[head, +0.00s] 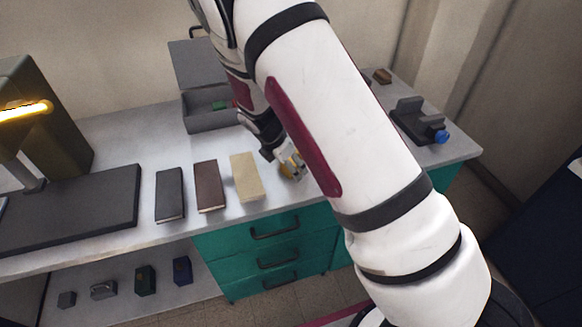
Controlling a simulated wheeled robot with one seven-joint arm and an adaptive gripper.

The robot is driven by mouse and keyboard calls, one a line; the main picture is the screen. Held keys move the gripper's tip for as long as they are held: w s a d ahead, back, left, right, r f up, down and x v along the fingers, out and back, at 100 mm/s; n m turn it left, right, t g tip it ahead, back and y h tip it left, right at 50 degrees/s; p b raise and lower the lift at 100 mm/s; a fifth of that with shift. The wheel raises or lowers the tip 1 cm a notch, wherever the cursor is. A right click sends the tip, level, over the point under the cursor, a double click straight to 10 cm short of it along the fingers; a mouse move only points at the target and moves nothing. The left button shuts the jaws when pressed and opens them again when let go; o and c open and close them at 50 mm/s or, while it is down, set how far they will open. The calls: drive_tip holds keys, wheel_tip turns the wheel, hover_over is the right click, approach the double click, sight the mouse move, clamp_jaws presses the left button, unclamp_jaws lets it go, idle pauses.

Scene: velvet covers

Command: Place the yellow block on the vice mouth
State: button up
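A small yellow thing, likely the yellow block (286,171), is on the table right of the cream book, partly hidden by my gripper. My gripper (284,160) is low over the table at this yellow thing. It is too small and covered to tell whether the fingers are open or closed on it. The dark grey vice (408,116) with a blue knob stands at the right end of the table. My arm crosses the picture between the gripper and the vice.
A black book (170,194), a brown book (210,186) and a cream book (247,177) lie left of my gripper. An open grey box (208,112) stands behind. A small brown block (382,76) lies behind the vice. A dark machine (45,125) stands left.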

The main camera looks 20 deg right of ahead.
drive_tip(key=c, duration=1.3)
drive_tip(key=shift+r, duration=0.1)
drive_tip(key=shift+r, duration=0.5)
drive_tip(key=shift+s+r, duration=0.3)
drive_tip(key=shift+r, duration=0.35)
drive_tip(key=shift+s+r, duration=0.25)
drive_tip(key=shift+r, duration=0.35)
drive_tip(key=s, duration=0.5)
drive_tip(key=s+r, duration=0.1)
drive_tip(key=s, duration=0.8)
drive_tip(key=shift+s+r, duration=0.2)
drive_tip(key=shift+s, duration=0.2)
